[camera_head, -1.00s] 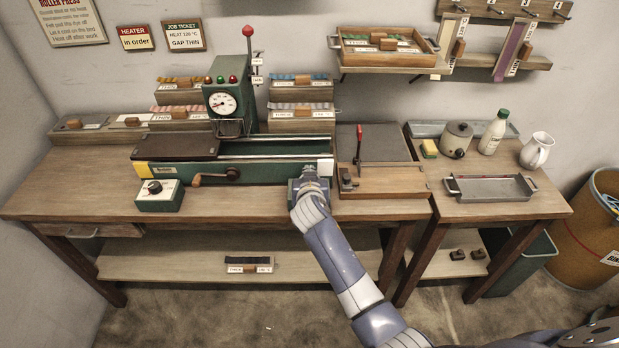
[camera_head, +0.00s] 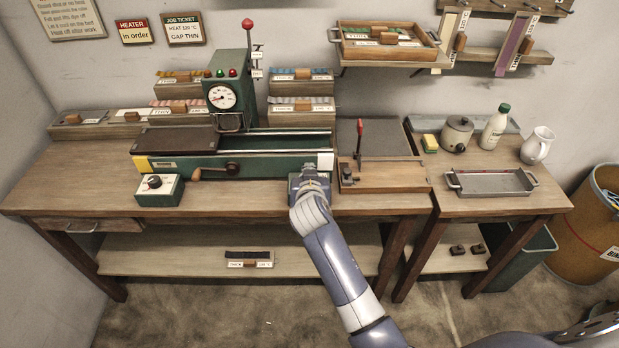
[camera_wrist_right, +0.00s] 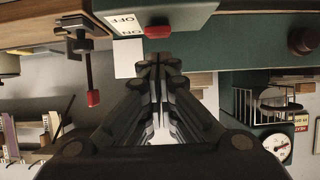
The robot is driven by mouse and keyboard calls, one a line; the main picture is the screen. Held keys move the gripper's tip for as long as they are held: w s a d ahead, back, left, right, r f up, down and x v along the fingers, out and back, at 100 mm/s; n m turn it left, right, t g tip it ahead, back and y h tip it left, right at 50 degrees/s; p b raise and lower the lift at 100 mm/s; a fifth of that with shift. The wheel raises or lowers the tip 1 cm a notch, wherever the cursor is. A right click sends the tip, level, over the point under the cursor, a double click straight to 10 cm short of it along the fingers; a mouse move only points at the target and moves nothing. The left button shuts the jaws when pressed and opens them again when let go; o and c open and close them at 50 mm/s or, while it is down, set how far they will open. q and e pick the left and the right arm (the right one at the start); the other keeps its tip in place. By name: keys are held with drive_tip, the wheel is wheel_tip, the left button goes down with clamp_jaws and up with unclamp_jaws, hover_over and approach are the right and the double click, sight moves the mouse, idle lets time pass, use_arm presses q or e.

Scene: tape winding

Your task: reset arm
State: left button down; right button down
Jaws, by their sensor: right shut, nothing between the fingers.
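My right gripper (camera_head: 312,172) is at the front of the green roller press (camera_head: 262,171), by its right end, with the forearm reaching up from below. In the right wrist view the fingers (camera_wrist_right: 158,62) are together and empty. Their tips are close to a green box with an ON/OFF label (camera_wrist_right: 124,20); I cannot tell whether they touch it. The fingertips are largely hidden by the hand in the head view. My left gripper is not in view.
A crank handle (camera_head: 212,172) and a heater control box (camera_head: 159,190) are left of my gripper. A wooden block with a red-handled lever (camera_head: 382,178) is close on its right. A grey tray (camera_head: 490,183) lies on the side table. The floor in front is clear.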

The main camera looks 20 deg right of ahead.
drive_tip(key=s+d+f+n+g+y, duration=0.1)
drive_tip(key=s+f+n+g+y, duration=0.2)
drive_tip(key=s, duration=1.6)
drive_tip(key=s+d+f+n+g+y, duration=0.15)
drive_tip(key=s+f+g, duration=0.4)
drive_tip(key=s, duration=1.25)
wheel_tip(320, 180, down, 26)
drive_tip(key=s+g, duration=0.2)
drive_tip(key=s+d+f+n, duration=0.1)
drive_tip(key=s+d+f, duration=0.1)
drive_tip(key=s+f, duration=1.3)
drive_tip(key=shift+s+d+f+g+h, duration=0.35)
drive_tip(key=shift+s+f+g+h, duration=0.1)
drive_tip(key=shift+s, duration=0.7)
